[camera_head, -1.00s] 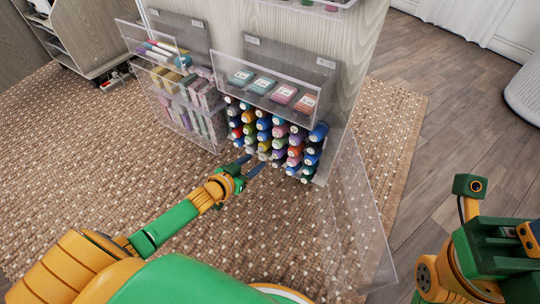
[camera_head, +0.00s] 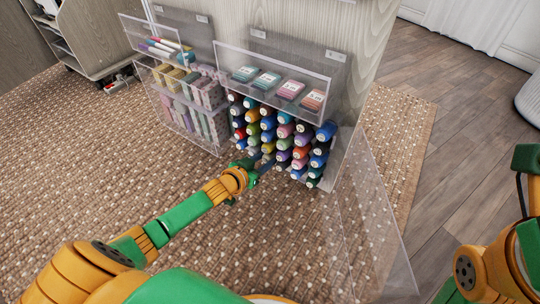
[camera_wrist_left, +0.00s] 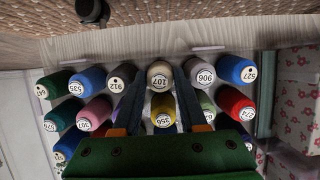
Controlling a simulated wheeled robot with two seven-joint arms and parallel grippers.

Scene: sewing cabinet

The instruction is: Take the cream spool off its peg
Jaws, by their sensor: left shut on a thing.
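The cream spool (camera_wrist_left: 159,77), with 107 on its round end, faces me in the left wrist view. It sits among the row of spools at the top of that view. My left gripper (camera_wrist_left: 161,85) has a dark finger along each side of it and is shut on it. A yellow spool (camera_wrist_left: 164,115) labelled 256 shows between the fingers, nearer the gripper body. In the head view my left gripper (camera_head: 263,165) reaches the lower rows of the spool rack and the cream spool cannot be made out clearly. The peg is hidden by the spool.
A clear bin of labelled packets (camera_head: 272,83) hangs above the rack. Clear bins (camera_head: 187,105) stand to the left. A clear open panel (camera_head: 372,215) stands right of the rack.

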